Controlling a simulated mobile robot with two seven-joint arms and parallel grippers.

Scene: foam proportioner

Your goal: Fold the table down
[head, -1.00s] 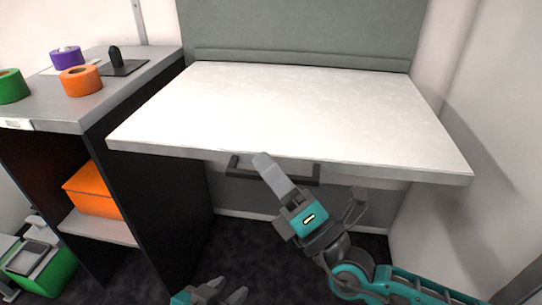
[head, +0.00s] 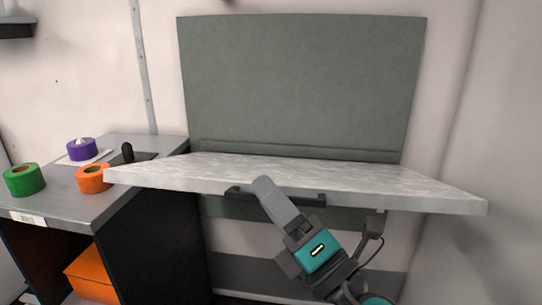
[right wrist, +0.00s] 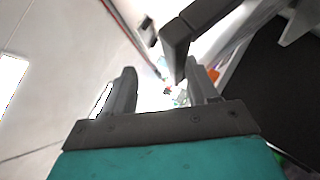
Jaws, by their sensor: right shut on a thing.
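The folding table (head: 390,182) is a pale, speckled top hinged in front of a grey-green wall panel. I see its surface at a shallow angle, with its front edge tilted up. A dark bar handle (head: 308,198) hangs under the front edge. My right gripper (head: 264,186) is at the handle, left of its middle, and is shut on it. The fingers partly cover the handle. In the right wrist view the dark handle (right wrist: 176,48) runs down between the two fingers. My left gripper is out of view.
A shelf unit (head: 150,240) stands close on the left, its top bearing green (head: 24,180), orange (head: 93,178) and purple (head: 82,149) tape rolls. An orange box (head: 92,275) sits inside it. The grey-green panel (head: 300,80) rises behind the table. A wall stands at the right.

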